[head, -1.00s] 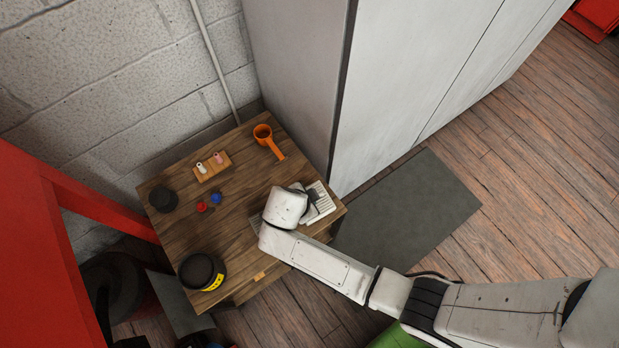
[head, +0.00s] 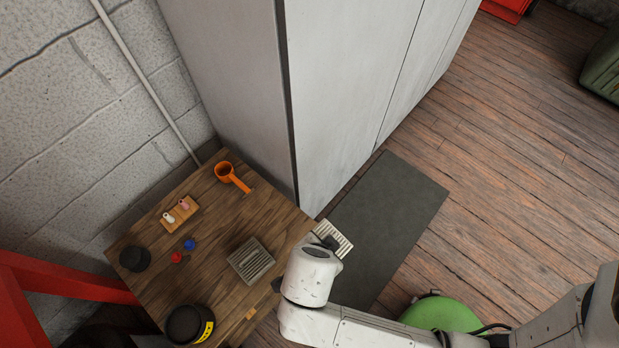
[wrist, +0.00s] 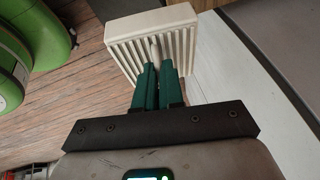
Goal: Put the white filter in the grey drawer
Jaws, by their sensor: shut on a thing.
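The white filter (wrist: 158,45), a square slatted panel, is held between the green fingertips of my gripper (wrist: 157,72) in the wrist view. The fingers are closed on a slat in its slatted face. In the head view the white filter (head: 338,236) shows past my wrist, just off the right edge of the wooden table and above the dark grey mat. My wrist hides part of it. I cannot make out an open grey drawer in either view.
A grey slatted filter (head: 251,261) lies on the wooden table (head: 215,222). An orange cup with a handle (head: 229,175) and a black pot with a yellow label (head: 190,324) stand there too. A tall light-grey cabinet (head: 345,90) stands behind. A green round object (head: 440,314) is below.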

